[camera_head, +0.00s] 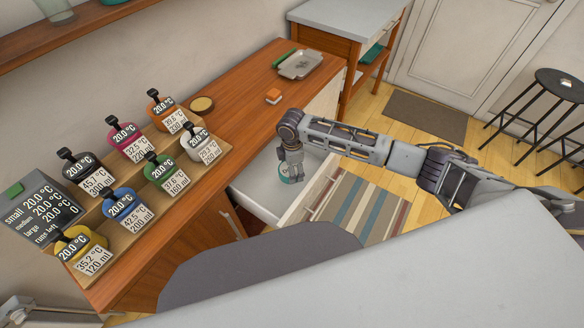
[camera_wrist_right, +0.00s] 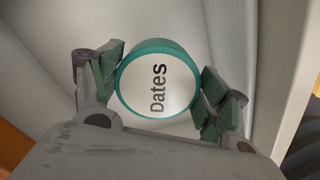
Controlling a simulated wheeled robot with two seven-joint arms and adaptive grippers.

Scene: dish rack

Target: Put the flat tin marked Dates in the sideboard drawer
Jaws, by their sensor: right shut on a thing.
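The flat tin marked Dates (camera_wrist_right: 158,80) is round with a teal rim and a white lid. My right gripper (camera_wrist_right: 158,88) is shut on it, with green finger pads on both sides of the rim. In the head view the right gripper (camera_head: 289,168) points down over the open sideboard drawer, and a bit of the tin (camera_head: 284,179) shows below it. The drawer (camera_head: 262,196) is pulled out from the wooden sideboard (camera_head: 236,104), with a pale interior. Pale walls surround the tin in the wrist view; whether it touches the drawer floor I cannot tell. My left gripper is not clearly seen.
A stepped wooden rack (camera_head: 178,187) with several labelled coloured jars stands on the sideboard. A striped rug (camera_head: 345,208) and stools (camera_head: 556,84) are on the right.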

